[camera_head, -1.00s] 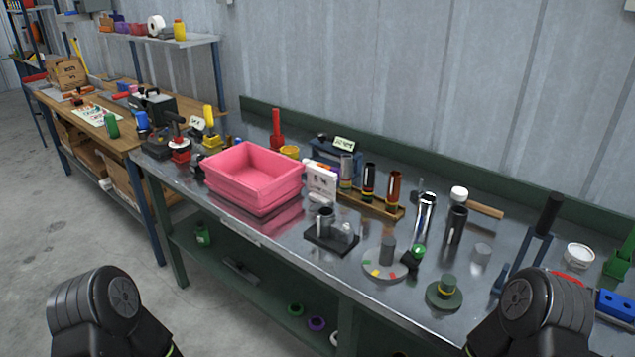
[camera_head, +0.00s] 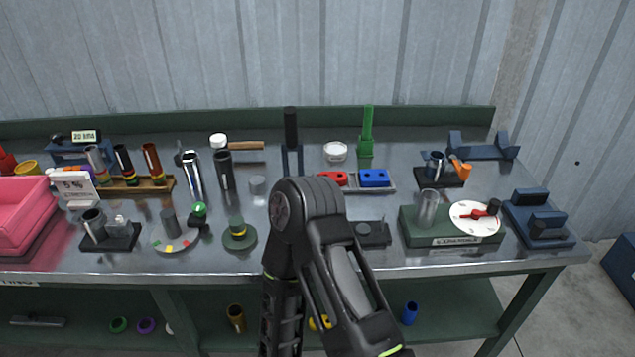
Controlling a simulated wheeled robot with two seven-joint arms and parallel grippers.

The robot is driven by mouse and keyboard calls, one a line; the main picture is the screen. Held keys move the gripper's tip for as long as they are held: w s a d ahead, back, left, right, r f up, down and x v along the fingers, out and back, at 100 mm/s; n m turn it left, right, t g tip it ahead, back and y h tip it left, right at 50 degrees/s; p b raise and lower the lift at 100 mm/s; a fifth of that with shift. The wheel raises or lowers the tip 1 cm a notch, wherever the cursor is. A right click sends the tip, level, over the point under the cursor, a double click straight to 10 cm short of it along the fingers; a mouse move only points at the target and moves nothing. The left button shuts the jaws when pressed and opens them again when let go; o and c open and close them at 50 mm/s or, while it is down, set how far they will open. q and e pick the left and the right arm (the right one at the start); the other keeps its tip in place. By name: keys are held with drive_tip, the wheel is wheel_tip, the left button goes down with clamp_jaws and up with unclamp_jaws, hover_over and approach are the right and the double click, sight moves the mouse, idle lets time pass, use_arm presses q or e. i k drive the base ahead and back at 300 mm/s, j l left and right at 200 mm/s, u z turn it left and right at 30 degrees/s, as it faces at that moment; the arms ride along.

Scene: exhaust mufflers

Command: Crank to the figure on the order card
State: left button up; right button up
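A white card (camera_head: 73,188) stands at the left beside the pink bin; its figure looks like a 5 and a blurred mark. A second small sign (camera_head: 85,137) sits on a blue device at the back left, its text too small to read surely. At the right is a green box (camera_head: 417,236) with a grey cylinder on top. It carries a white dial (camera_head: 476,219) with a red arm and a black knob (camera_head: 495,207). The label on the box front is unreadable. One of my arms rises at the middle front, but neither gripper shows.
The pink bin (camera_head: 27,210) is at the left edge. A disc with coloured marks (camera_head: 176,243), a dark green round piece (camera_head: 239,237) and a black fixture (camera_head: 112,237) line the front. A blue block fixture (camera_head: 541,219) stands right of the dial box. Metal tubes stand at the back left.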

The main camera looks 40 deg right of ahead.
sight(494, 205)
drive_tip(key=z, duration=2.3)
drive_tip(key=i+l, duration=0.1)
drive_tip(key=l, duration=0.3)
drive_tip(key=i+l, duration=0.15)
drive_tip(key=l, duration=0.3)
drive_tip(key=i+l, duration=0.1)
drive_tip(key=l, duration=0.3)
drive_tip(key=i+l, duration=0.1)
drive_tip(key=l, duration=0.3)
drive_tip(key=u, duration=1.65)
drive_tip(key=i, duration=0.2)
